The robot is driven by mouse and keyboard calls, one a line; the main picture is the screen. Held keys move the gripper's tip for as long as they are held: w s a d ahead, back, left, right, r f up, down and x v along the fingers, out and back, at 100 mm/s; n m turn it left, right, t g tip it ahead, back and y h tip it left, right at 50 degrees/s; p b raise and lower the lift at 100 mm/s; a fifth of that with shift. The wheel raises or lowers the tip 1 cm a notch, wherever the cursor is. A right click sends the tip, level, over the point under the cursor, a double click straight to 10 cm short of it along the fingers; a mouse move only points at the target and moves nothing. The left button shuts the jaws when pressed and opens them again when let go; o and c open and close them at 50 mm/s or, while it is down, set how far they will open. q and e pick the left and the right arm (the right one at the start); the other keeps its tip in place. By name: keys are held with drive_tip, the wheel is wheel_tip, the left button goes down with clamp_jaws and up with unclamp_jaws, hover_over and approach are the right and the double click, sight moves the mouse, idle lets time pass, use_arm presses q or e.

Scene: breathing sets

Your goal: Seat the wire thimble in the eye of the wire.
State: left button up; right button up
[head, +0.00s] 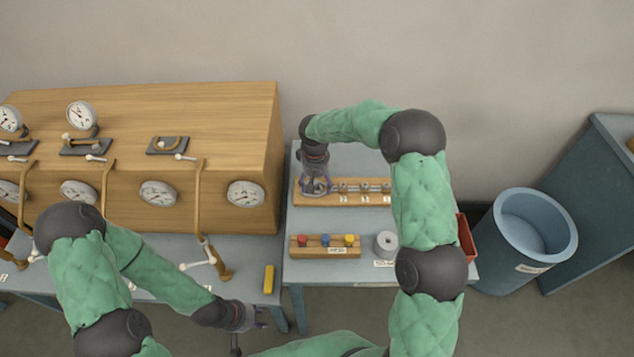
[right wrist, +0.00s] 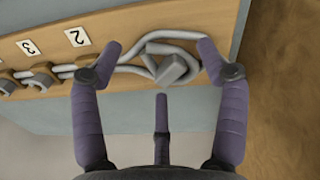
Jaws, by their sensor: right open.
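The wire (right wrist: 68,71) is a grey cord running along a wooden board (head: 375,199), with a widened eye (right wrist: 180,36) at one end in the right wrist view. A grey angular piece (right wrist: 173,69), which looks like the wire thimble, lies within the eye's outline; I cannot tell if it is seated. My right gripper (right wrist: 160,65) is open, its purple fingers spread around the eye and grey piece. In the head view my right gripper (head: 317,188) is over the board's left end and hides the eye. My left gripper (head: 259,317) is low at the front, away from the board.
A wooden rack with red, blue and yellow pieces (head: 326,245) and a grey ring (head: 386,244) stand in front of the board. A wooden gauge cabinet (head: 190,110) is left, a blue bin (head: 541,225) right. A yellow block (head: 269,279) lies on the left bench.

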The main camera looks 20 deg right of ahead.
drive_tip(key=shift+r+p, duration=0.35)
drive_tip(key=shift+r, duration=0.2)
wheel_tip(320, 180, up, 12)
drive_tip(key=p, duration=0.2)
drive_tip(key=shift+a, duration=0.25)
